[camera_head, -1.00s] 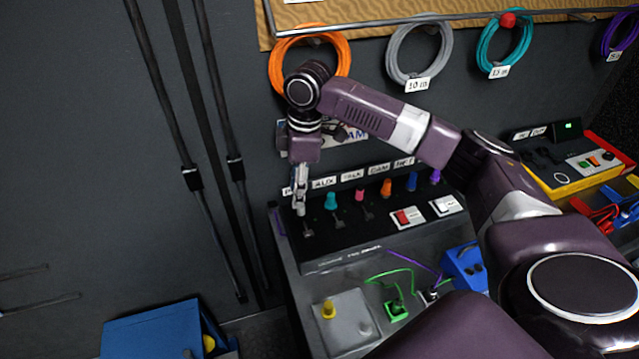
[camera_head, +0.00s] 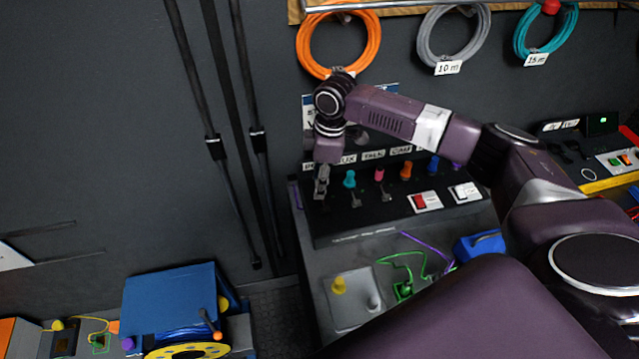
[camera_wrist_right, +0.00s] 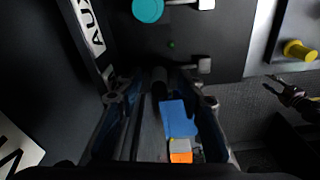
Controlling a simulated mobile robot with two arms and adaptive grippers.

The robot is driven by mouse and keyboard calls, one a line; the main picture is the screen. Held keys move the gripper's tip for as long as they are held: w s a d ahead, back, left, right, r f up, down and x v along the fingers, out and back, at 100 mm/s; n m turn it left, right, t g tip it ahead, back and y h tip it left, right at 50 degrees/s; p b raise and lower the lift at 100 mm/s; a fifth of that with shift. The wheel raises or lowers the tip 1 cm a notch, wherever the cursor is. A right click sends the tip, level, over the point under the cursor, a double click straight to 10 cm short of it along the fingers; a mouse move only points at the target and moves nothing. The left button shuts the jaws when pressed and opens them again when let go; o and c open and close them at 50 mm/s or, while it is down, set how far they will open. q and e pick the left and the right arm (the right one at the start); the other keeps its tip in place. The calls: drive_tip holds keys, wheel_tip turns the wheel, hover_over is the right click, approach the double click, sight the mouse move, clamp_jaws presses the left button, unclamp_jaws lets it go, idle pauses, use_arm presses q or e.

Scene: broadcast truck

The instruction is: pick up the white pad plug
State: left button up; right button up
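My right gripper (camera_head: 322,185) reaches down at the left end of the black sloped panel (camera_head: 350,226), by the leftmost label. In the right wrist view its two fingers (camera_wrist_right: 160,102) stand apart. A dark, shaded cylinder (camera_wrist_right: 160,80) shows between them, apparently the plug in the leftmost place; its colour cannot be told, and no contact is clear. In the head view the gripper covers that place. A dark clawed shape (camera_wrist_right: 292,93), apparently my left gripper, shows at the right edge of the wrist view; its opening is unclear.
Teal (camera_head: 349,179), pink (camera_head: 379,174) and orange (camera_head: 405,168) plugs stand in a row to the right, with small levers below. A blue reel box (camera_head: 172,292) stands lower left. The wall is close behind.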

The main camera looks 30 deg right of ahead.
clamp_jaws()
